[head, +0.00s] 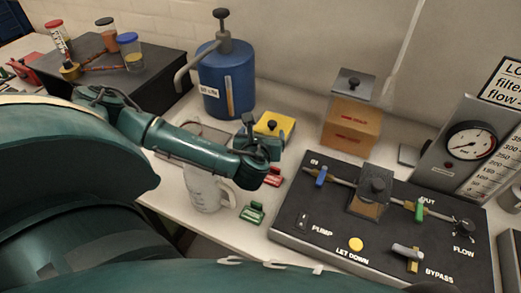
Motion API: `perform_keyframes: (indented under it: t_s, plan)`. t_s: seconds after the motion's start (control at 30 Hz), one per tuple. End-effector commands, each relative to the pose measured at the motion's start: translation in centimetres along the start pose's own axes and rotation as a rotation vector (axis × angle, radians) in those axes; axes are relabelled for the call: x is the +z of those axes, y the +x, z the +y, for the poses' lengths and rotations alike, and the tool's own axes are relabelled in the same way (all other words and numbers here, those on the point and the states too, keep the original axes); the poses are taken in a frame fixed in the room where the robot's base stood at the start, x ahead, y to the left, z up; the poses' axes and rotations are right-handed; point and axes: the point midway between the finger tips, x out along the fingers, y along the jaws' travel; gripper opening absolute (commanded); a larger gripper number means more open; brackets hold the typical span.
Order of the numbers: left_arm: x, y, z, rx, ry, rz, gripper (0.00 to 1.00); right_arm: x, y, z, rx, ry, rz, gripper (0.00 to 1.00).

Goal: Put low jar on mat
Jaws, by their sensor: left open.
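Three lidded jars stand on a black box at the far left: one with a red lid (56,36), one with a black lid (107,36) and one with a blue lid (131,52). I cannot tell for certain which is the low jar. A flat grey piece (170,158) lies partly hidden under my left arm, and I cannot tell whether it is the mat. My left gripper (262,140) is open over the table, close to a yellow block with a black knob (276,123). It holds nothing I can see. My right gripper is out of view.
A blue pump canister (226,82) stands behind my left arm. A clear mug (205,190) stands below the forearm. Red (272,176) and green (253,213) clips lie near the gripper. A dark valve panel (320,215) fills the right, with a brown lidded box (350,120) behind.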

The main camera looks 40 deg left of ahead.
Motion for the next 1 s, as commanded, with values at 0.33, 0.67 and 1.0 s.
perform_keyframes:
  t_s: [0.33, 0.67, 1.0]
  plan:
    - [-0.01, -0.05, 0.00, 0.000, 0.001, 0.000, 0.63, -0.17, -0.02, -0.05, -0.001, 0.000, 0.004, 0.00]
    - [-0.01, -0.05, 0.01, 0.000, 0.001, 0.000, 0.36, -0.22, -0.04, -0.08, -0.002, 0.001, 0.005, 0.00]
    - [0.46, -0.19, 0.00, 0.000, -0.001, -0.002, 0.27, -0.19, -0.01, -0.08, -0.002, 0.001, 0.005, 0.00]
